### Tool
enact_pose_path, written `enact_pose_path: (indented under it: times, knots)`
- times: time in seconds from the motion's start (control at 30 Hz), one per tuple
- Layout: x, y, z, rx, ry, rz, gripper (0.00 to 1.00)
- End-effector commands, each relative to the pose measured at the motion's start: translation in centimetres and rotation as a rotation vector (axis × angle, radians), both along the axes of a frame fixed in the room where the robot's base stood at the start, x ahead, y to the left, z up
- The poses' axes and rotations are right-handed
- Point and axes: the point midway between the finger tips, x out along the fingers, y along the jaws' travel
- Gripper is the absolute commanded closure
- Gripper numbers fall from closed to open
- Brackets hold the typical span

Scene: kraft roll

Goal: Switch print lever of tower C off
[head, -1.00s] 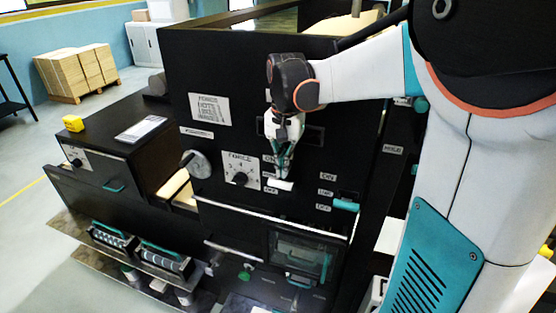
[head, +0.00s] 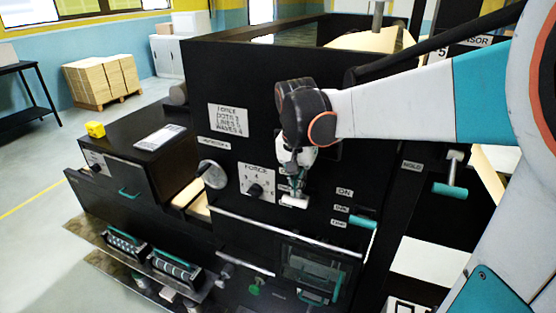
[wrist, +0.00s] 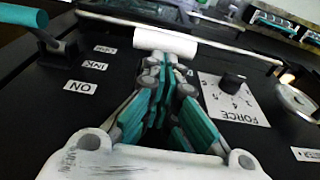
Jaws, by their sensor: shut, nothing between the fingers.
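The black machine front (head: 340,165) has a lever with a white cylindrical handle (head: 295,201), right of the FORCE dial (head: 256,190). The handle sits low, and its own labels are largely hidden by my gripper. My gripper (head: 293,186) points down just above it, fingers shut with nothing between them. In the wrist view the white handle (wrist: 165,42) lies across just beyond the fingertips (wrist: 164,62); I cannot tell whether they touch. A teal-handled lever (head: 362,222) is to the right, near the lower of the ON, INK and OFF labels. No tower C marking is legible.
A teal HOLD lever (head: 450,190) stands further right. A round metal knob (head: 211,174) projects left of the dial. Below are a pale rail (head: 290,233) and a clear-fronted box (head: 315,268). Open floor (head: 35,250) lies at the left.

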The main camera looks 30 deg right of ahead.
Motion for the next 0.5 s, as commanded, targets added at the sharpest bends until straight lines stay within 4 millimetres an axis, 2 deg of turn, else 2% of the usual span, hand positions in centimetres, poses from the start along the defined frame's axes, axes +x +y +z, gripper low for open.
enact_pose_path:
  times: [0.1, 0.5]
  knots:
    - [-1.0, 1.0, -0.8, -0.051, -0.042, 0.006, 1.0]
    - [-2.3, 2.7, -4.4, -0.337, -0.267, 0.009, 1.0]
